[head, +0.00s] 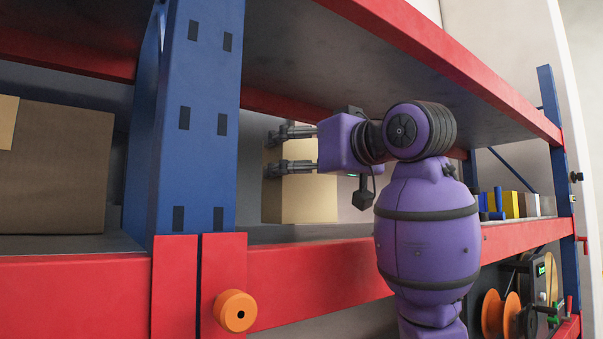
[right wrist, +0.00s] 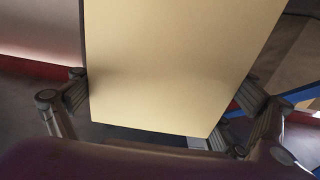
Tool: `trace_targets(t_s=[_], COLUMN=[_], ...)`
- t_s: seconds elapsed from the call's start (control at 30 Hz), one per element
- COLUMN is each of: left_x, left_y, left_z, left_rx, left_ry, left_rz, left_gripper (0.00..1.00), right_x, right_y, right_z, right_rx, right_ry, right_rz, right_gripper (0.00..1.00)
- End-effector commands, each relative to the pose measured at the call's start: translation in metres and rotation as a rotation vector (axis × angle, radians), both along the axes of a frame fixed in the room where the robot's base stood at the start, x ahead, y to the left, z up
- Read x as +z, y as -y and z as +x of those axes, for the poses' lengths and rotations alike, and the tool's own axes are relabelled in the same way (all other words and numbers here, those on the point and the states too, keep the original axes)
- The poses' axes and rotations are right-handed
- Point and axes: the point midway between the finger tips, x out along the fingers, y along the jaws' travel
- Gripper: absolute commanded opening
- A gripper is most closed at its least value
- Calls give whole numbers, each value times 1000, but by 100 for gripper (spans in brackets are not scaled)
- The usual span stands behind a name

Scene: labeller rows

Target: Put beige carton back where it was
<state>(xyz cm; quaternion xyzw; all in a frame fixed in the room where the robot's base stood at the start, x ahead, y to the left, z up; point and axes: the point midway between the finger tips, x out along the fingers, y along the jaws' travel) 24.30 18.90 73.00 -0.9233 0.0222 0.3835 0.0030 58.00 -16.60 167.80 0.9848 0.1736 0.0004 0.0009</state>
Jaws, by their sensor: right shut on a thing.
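The beige carton (head: 308,199) is in the shelf bay to the right of the blue upright in the head view. Its upper part is partly hidden by my right gripper (head: 277,152). The right gripper is shut on the carton, with its fingers reaching in from the right. In the right wrist view the carton (right wrist: 175,65) fills the middle, between the fingers of the gripper (right wrist: 165,115) on either side. I cannot tell whether its bottom touches the shelf board. My left gripper is not in view.
A blue upright (head: 198,120) stands left of the carton. A red beam (head: 320,275) runs along the shelf front, and another shelf (head: 400,70) is overhead. A brown box (head: 60,170) is in the left bay. Several small coloured items (head: 510,204) stand at right.

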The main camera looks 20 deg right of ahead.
Motion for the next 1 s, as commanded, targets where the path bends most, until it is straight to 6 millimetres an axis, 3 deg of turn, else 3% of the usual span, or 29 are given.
trace_targets(t_s=[0.17, 0.53, 0.57, 0.6, 1.0], left_x=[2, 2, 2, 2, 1], left_y=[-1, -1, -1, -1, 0], left_z=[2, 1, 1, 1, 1], left_rx=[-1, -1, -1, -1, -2], left_ry=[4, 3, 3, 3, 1], left_rz=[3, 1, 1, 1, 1], left_gripper=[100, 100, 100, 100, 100], right_x=[-19, -22, -24, -24, -22], right_y=[1, 1, 1, 1, 1], right_z=[-2, -2, -1, -1, 0], right_rx=[-1, -2, -1, -1, -1], right_ry=[7, 7, 1, 1, -1], right_rz=[2, 2, 0, 0, 2], right_gripper=[31, 31, 96, 100, 100])
